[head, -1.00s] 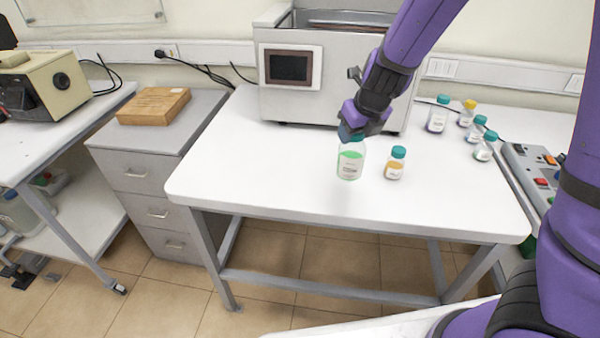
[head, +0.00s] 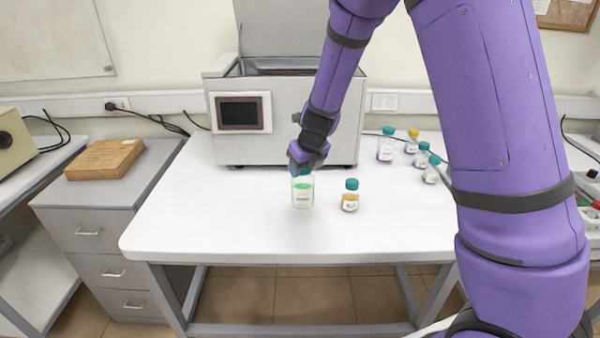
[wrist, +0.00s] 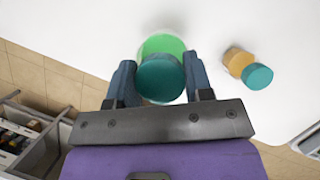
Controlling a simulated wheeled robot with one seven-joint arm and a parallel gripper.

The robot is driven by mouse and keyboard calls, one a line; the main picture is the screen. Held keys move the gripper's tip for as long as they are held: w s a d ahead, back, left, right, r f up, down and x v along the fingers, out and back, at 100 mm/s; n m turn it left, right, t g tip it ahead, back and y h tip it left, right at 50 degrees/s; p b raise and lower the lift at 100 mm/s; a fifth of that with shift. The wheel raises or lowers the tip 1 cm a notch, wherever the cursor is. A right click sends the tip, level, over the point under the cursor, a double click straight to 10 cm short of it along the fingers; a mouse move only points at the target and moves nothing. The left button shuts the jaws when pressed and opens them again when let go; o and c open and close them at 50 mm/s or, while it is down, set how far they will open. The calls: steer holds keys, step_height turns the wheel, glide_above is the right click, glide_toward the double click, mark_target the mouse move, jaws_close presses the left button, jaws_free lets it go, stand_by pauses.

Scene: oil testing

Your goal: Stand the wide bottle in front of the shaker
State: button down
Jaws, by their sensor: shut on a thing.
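The wide bottle (head: 302,194) holds green liquid and has a teal cap. It is upright in front of the shaker (head: 285,115), over the white table; I cannot tell for certain whether its base touches the top. My gripper (head: 302,170) is shut on it from above, at the cap. In the wrist view the teal cap (wrist: 160,78) sits between the two fingers of my gripper (wrist: 160,85), with the green liquid (wrist: 162,44) showing beyond. The shaker is a grey box with a dark screen at the back of the table, partly hidden by my arm.
A smaller bottle with orange liquid (head: 350,197) stands just right of the wide bottle; it also shows in the wrist view (wrist: 240,64). Several capped bottles (head: 386,147) stand at the back right. The white table (head: 190,220) is clear at the left.

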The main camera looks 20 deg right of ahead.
steer(key=w, duration=0.3)
steer(key=shift+w+d+f, duration=0.1)
steer(key=shift+d+f, duration=0.05)
steer(key=shift+d, duration=0.1)
steer(key=shift+f, duration=1.75)
steer(key=c, duration=0.5)
jaws_free()
steer(key=shift+f, duration=0.15)
